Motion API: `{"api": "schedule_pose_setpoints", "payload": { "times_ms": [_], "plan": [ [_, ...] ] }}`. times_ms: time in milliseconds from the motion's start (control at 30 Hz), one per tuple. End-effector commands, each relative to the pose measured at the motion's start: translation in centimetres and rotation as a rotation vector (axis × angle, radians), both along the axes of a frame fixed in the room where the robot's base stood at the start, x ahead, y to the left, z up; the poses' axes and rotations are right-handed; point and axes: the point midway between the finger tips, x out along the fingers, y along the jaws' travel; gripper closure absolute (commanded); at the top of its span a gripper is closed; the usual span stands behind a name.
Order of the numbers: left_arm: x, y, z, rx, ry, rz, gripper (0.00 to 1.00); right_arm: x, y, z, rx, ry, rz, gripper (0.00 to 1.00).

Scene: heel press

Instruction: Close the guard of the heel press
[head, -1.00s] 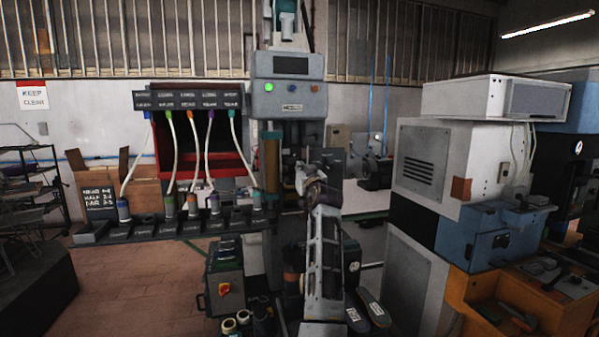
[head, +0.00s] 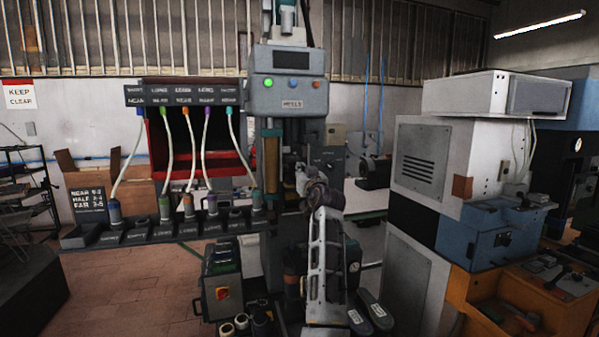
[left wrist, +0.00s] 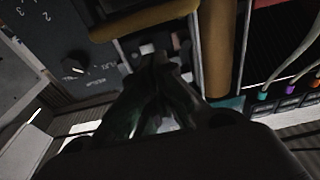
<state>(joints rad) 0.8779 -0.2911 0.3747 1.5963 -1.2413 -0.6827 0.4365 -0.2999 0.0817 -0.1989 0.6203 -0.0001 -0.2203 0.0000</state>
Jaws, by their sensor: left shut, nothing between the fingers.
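The heel press (head: 288,97) stands in the middle of the head view, with a grey head, a dark screen and a green lamp. An amber upright piece (head: 271,163) at the left of its work opening looks like part of the guard; I cannot tell how far the guard stands open. My left gripper (head: 301,177) is in front of the opening, right of the amber piece. In the left wrist view its fingers (left wrist: 158,68) are shut and empty, close to amber bars (left wrist: 219,45); contact cannot be told. My right gripper is not in view.
A rack (head: 165,229) with several hoses and plugs projects left of the press. A grey cabinet (head: 428,165) and a blue machine (head: 487,238) are on the right. Floor (head: 140,290) is free at the left.

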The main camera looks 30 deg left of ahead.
Motion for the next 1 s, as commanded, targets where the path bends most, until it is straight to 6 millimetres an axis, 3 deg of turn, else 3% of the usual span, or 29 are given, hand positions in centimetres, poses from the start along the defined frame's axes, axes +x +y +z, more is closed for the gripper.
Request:
{"api": "schedule_pose_setpoints", "payload": {
  "times_ms": [333,1000],
  "plan": [
    [-0.1,-1.0,-1.9,0.0,0.001,0.002,1.0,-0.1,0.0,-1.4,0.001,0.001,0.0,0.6],
    [-0.1,-0.8,-2.5,0.0,0.0,0.004,1.0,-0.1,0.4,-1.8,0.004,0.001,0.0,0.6]
  ]
}}
